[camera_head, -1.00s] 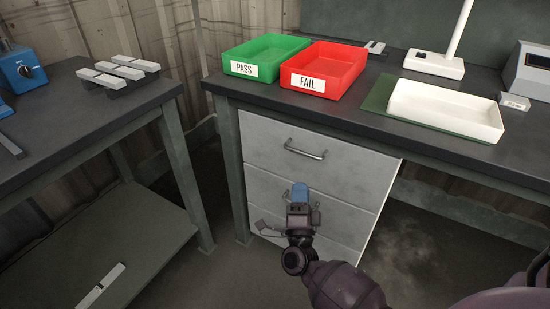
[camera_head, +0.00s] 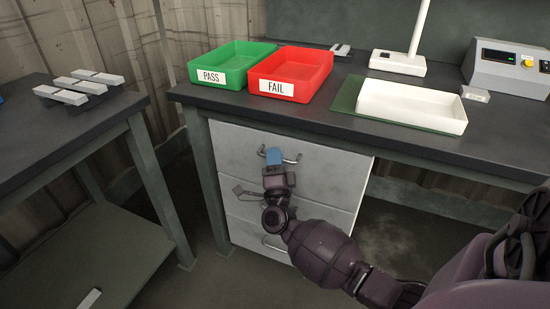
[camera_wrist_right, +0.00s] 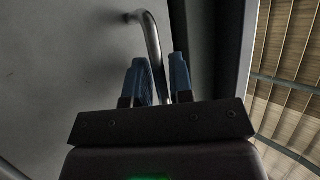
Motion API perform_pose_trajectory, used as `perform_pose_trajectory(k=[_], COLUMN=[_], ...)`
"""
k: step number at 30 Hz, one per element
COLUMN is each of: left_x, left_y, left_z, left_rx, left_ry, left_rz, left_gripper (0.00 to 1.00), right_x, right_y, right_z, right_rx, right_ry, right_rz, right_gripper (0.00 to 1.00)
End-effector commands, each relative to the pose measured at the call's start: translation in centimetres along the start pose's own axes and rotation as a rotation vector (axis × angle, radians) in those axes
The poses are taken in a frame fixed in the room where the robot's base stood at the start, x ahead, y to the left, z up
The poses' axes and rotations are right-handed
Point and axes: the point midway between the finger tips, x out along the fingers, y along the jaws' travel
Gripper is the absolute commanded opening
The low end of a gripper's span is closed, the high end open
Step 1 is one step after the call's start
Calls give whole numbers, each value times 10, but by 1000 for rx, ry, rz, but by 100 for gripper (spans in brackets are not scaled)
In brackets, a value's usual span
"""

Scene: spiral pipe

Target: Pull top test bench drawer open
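The white-grey drawer unit hangs under the test bench; its top drawer (camera_head: 335,170) is closed, with a curved metal handle (camera_head: 291,158). My right gripper (camera_head: 273,156) is at the middle of this handle, and the handle's ends show on either side of it. In the right wrist view the handle (camera_wrist_right: 151,42) runs down between the two blue fingertips (camera_wrist_right: 160,72). The fingers stand on either side of the bar with a narrow gap, so the gripper looks open around it. Contact is not clear. My left gripper is not in view.
On the bench (camera_head: 420,150) stand a green PASS tray (camera_head: 222,76), a red FAIL tray (camera_head: 276,87) and a white tray (camera_head: 410,122). Lower drawers (camera_head: 335,217) are closed. A second table (camera_head: 60,140) stands at the left. Floor between the tables is free.

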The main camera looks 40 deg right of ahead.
Motion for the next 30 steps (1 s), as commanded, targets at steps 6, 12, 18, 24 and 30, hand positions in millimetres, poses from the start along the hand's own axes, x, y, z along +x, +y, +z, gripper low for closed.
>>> perform_pose_trajectory(k=[6, 12, 18, 24, 30], left_x=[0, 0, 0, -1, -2], left_y=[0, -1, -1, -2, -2], left_z=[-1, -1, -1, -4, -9], left_rx=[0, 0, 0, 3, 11], left_ry=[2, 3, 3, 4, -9], left_rz=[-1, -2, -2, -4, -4], left_gripper=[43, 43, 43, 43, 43], right_x=[0, 0, 0, -6, -25], right_y=[0, 0, 0, -6, -22], right_z=[0, 0, 0, 3, 11], right_rx=[0, 0, 0, 3, 6], right_ry=[0, 0, 0, 1, 3], right_rz=[0, 0, 0, 1, 2], right_gripper=[20, 0, 0, 0, 0])
